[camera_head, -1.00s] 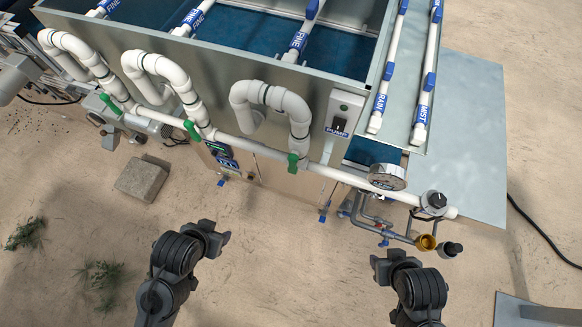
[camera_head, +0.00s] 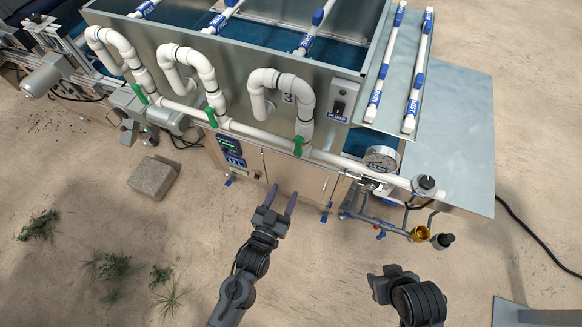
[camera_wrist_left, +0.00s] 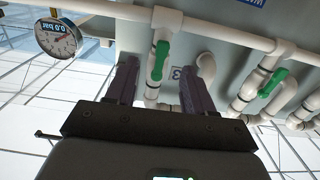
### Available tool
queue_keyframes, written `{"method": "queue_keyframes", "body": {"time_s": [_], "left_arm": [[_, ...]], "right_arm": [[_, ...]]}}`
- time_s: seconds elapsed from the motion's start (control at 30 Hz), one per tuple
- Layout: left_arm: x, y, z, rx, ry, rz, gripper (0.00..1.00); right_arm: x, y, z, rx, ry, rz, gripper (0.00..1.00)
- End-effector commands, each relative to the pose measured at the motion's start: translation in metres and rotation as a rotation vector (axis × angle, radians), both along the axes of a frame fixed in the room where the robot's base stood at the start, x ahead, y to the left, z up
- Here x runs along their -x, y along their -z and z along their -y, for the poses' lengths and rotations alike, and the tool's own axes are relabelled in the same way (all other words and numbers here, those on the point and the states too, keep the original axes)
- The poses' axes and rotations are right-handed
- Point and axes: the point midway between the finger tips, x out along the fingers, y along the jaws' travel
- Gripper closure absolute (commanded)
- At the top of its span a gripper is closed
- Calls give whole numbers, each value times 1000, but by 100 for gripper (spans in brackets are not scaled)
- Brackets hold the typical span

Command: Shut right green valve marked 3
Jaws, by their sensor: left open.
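The green valve marked 3 (camera_head: 298,146) is the rightmost of the three green handles on the white pipe, below the elbow next to the printed 3. In the left wrist view, which is upside down, its green handle (camera_wrist_left: 160,60) shows near the printed 3. My left gripper (camera_head: 281,200) is open and empty, below the valve in the head view and apart from it. In the left wrist view my left gripper (camera_wrist_left: 160,75) has its fingers on either side of the valve's pipe in the picture. My right gripper (camera_head: 378,284) is at lower right; its jaws are unclear.
Two other green valves, the middle one (camera_head: 211,117) and the left one (camera_head: 139,93), sit on the same pipe. A pressure gauge (camera_head: 381,159) and a black knob (camera_head: 426,183) stand to the right. A stone block (camera_head: 153,178) lies on sandy ground.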

Motion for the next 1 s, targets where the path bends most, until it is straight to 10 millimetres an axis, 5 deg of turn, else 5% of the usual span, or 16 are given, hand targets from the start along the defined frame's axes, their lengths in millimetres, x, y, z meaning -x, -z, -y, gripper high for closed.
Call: {"method": "queue_keyframes", "body": {"time_s": [0.1, 0.7, 1.0], "left_arm": [[-15, -16, 2, 5, -3, 27, 47], [-95, -15, 28, 4, -3, 26, 47], [-112, -15, 34, 4, -3, 26, 47]], "right_arm": [[0, -2, 0, 0, 1, 0, 57], [-2, -2, -2, -10, 8, 5, 57], [-2, -1, -1, -6, 4, 4, 57]]}}
